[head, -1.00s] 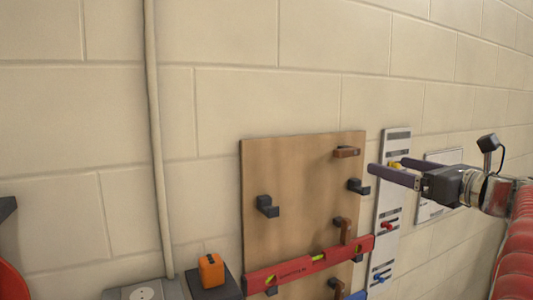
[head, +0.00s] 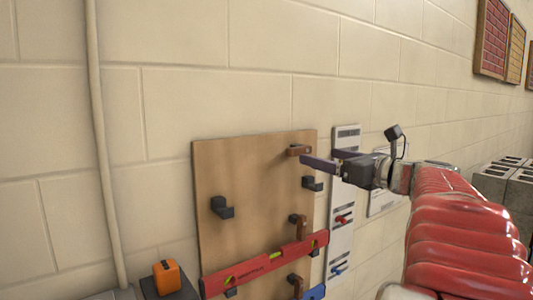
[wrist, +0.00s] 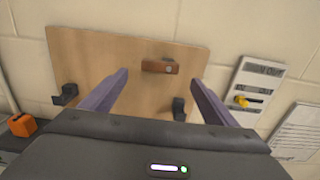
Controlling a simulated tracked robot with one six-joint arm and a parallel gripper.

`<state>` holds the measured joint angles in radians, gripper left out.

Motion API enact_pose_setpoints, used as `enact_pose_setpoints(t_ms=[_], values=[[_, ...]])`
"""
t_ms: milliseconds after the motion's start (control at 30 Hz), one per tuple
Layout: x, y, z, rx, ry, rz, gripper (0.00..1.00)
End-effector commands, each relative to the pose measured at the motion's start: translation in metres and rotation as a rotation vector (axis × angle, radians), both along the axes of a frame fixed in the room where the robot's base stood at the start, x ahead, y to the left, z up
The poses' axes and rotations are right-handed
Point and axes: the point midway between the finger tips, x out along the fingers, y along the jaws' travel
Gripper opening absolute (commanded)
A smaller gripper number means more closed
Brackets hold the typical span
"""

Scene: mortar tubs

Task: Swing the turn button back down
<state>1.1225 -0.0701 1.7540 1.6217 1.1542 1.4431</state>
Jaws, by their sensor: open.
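A brown wooden turn button (head: 299,150) sits near the top of a plywood board (head: 245,190) on the wall. It lies crosswise, close to level, and also shows in the wrist view (wrist: 160,67). My gripper (head: 305,163) is open and empty, its fingertips just below and right of that button in the head view. In the wrist view my open fingers (wrist: 160,78) flank the button, which appears beyond and between the tips. I see no contact. Two other brown turn buttons (head: 302,226) hang upright lower on the board.
A red spirit level (head: 265,264) lies across the lower board. Dark hooks (head: 221,208) stick out from the board. A grey panel with coloured levers (head: 343,195) is to its right. An orange box (head: 167,276) stands at lower left. Concrete blocks (head: 497,185) are far right.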

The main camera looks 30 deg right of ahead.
Motion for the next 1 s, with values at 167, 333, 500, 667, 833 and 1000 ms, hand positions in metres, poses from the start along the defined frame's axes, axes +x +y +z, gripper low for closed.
enact_pose_setpoints(t_ms=[167,333,500,667,833,1000], values=[[0.027,0.001,0.0,0.0,0.001,0.003,0.81],[0.052,0.002,-0.001,0.0,0.001,0.003,0.81],[0.069,0.002,0.0,0.0,0.0,0.001,0.81],[0.075,0.001,-0.001,0.001,0.001,-0.001,0.81],[0.075,0.001,0.0,0.001,0.001,-0.002,0.81],[0.075,0.001,0.0,0.001,0.001,-0.002,0.74]])
